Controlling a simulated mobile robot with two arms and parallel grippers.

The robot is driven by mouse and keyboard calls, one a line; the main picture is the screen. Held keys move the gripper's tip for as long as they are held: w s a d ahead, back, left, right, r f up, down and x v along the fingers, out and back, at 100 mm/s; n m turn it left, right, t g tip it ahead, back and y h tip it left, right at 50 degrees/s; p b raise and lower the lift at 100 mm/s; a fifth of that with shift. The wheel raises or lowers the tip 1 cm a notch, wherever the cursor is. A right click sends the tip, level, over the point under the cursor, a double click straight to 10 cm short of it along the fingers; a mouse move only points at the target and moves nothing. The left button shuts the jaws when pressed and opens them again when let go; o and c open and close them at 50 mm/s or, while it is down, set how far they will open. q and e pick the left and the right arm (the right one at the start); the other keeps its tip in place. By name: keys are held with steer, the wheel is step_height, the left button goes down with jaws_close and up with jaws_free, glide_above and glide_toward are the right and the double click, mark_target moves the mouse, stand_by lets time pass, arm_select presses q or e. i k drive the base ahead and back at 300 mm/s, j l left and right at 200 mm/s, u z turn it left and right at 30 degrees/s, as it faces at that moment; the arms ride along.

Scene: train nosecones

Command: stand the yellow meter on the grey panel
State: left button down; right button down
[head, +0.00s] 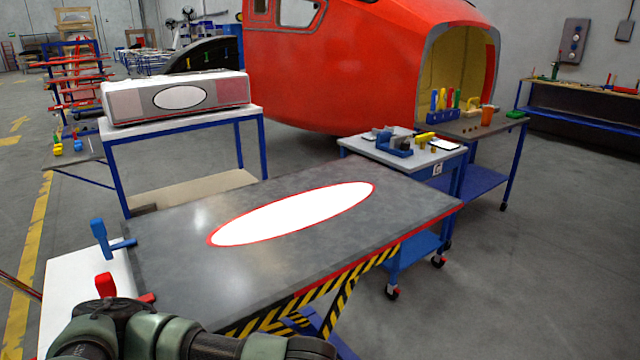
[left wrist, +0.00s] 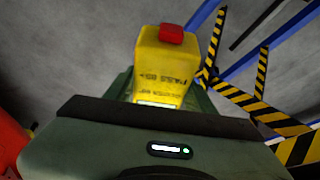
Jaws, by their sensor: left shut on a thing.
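The yellow meter (left wrist: 165,72) has a red top piece (left wrist: 172,33) and dark lettering on its face. It fills the middle of the left wrist view, with floor behind it. My left gripper (left wrist: 162,96) is shut on it; the green hand body hides its near end and most of the fingers. The grey panel (head: 330,250) lies flat in the head view, with a red-rimmed white oval (head: 290,213) on it and a clear top. My left arm (head: 170,335) crosses the bottom of the head view; its gripper and the meter are out of that frame. My right gripper is not in view.
Striped legs (left wrist: 245,100) stand close on the right in the left wrist view. Blue (head: 100,238) and red (head: 105,285) tools are at the panel's left end. A small table (head: 360,147) with tools stands behind right, a table with a grey box (head: 125,105) behind left.

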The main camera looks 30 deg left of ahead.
mark_target(257, 258)
steer(key=i+l+u, duration=0.45)
steer(key=u, duration=0.15)
steer(key=i+l+u, duration=0.3)
steer(key=l+u, duration=0.3)
steer(key=i+l+u, duration=0.15)
steer(key=l+u, duration=0.8)
steer(key=l, duration=0.2)
steer(key=i, duration=0.05)
